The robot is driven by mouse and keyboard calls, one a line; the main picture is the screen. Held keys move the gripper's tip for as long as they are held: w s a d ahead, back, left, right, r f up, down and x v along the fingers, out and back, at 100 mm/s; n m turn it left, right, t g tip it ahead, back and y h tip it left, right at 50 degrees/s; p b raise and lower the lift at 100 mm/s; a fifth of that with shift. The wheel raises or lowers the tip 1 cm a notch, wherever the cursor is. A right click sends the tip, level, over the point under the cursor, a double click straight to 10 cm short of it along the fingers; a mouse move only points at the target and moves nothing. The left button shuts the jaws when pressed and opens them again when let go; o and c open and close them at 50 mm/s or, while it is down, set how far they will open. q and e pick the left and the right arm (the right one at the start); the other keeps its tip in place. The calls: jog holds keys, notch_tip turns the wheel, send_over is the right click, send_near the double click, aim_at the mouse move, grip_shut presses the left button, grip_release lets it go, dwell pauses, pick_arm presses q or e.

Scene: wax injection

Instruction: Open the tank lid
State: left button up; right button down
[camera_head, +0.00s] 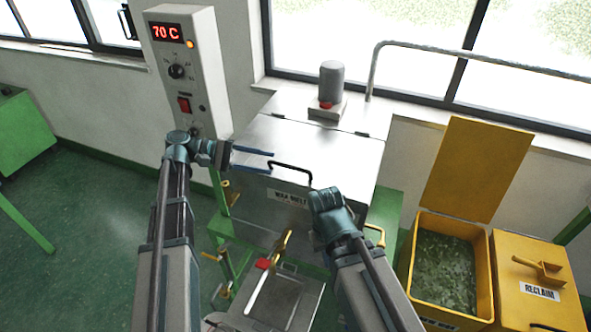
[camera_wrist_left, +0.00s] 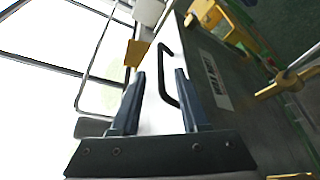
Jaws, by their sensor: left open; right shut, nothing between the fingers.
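The wax tank (camera_head: 262,212) is a grey metal box with a shut flat lid (camera_head: 335,148). A black bar handle (camera_head: 292,167) sits at the lid's front edge, above the label. My left gripper (camera_head: 271,161) is open, with its blue fingers pointing right at the left end of the handle. In the left wrist view the handle (camera_wrist_left: 164,75) shows between and beyond the open fingers (camera_wrist_left: 160,72), with no clear grip on it. My right gripper (camera_head: 314,190) is shut and empty at the tank's front, just below the handle's right end; its fingertips are hard to make out.
A control box (camera_head: 187,75) reading 70 C stands behind my left arm. A grey cylinder (camera_head: 331,82) stands behind the lid. A yellow open bin (camera_head: 483,262) and a reclaim box (camera_head: 541,270) are at the right. A brass valve (camera_head: 281,243) projects below the tank.

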aim_at(287, 167)
pick_arm(q)
jog(key=b+x, duration=0.1)
jog(key=x, duration=0.8)
grip_shut()
dwell(1.3)
